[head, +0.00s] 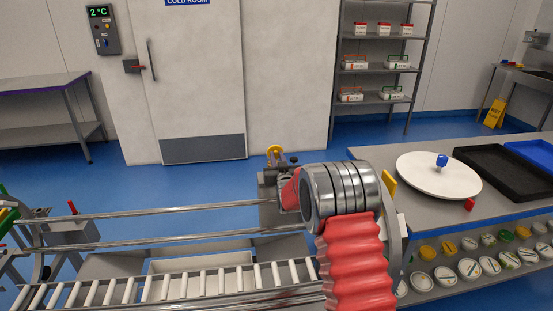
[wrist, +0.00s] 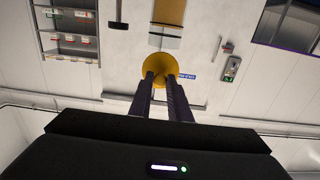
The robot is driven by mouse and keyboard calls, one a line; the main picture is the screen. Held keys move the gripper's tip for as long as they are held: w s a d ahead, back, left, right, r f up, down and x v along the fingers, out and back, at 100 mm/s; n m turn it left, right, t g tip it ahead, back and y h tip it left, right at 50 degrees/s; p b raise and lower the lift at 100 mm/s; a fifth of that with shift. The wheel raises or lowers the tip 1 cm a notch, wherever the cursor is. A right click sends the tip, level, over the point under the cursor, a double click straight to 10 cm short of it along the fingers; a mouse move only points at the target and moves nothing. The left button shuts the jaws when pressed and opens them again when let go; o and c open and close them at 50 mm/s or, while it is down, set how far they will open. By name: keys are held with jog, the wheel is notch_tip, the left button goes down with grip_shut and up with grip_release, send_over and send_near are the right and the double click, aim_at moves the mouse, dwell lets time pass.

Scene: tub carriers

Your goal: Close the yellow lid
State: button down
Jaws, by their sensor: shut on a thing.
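In the wrist view, my gripper (wrist: 163,78) has its two dark fingers shut on a round yellow lid (wrist: 158,66), held at the fingertips. The fingers cover part of its lower edge. In the head view, my gripper (head: 276,163) is at the far end of my arm, above the floor beyond the roller conveyor. A small yellow shape at its tip looks like the lid (head: 274,149). My arm hides much of the gripper there. I cannot tell what the lid belongs to or whether it touches anything else.
A roller conveyor (head: 180,285) with metal rails crosses the front left. At right, a grey table (head: 400,159) carries a white round plate (head: 428,181), a black tray (head: 508,170) and a blue tray (head: 537,149). Several lidded tubs stand below. A shelf rack (head: 381,56) stands behind.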

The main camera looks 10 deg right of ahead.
aim_at(275, 146)
jog(key=shift+w+r+g, duration=0.15)
jog(key=shift+r+g, duration=0.05)
jog(key=shift+g, duration=0.2)
jog(key=shift+w+r+g, duration=0.35)
jog(key=shift+r+g, duration=0.05)
jog(key=shift+g, duration=0.4)
jog(key=shift+w+r+g, duration=0.25)
jog(key=shift+w+g, duration=0.1)
jog(key=shift+g, duration=0.35)
jog(key=shift+w+r+g, duration=0.2)
jog(key=shift+w+g, duration=0.15)
jog(key=shift+g, duration=0.35)
jog(key=shift+w+r+g, duration=0.2)
jog(key=shift+w+g, duration=0.5)
jog(key=shift+g, duration=0.6)
jog(key=shift+w+g, duration=0.5)
jog(key=shift+g, duration=0.4)
jog(key=c, duration=1.7)
grip_release()
jog(key=shift+o, duration=0.2)
jog(key=shift+s+r, duration=0.1)
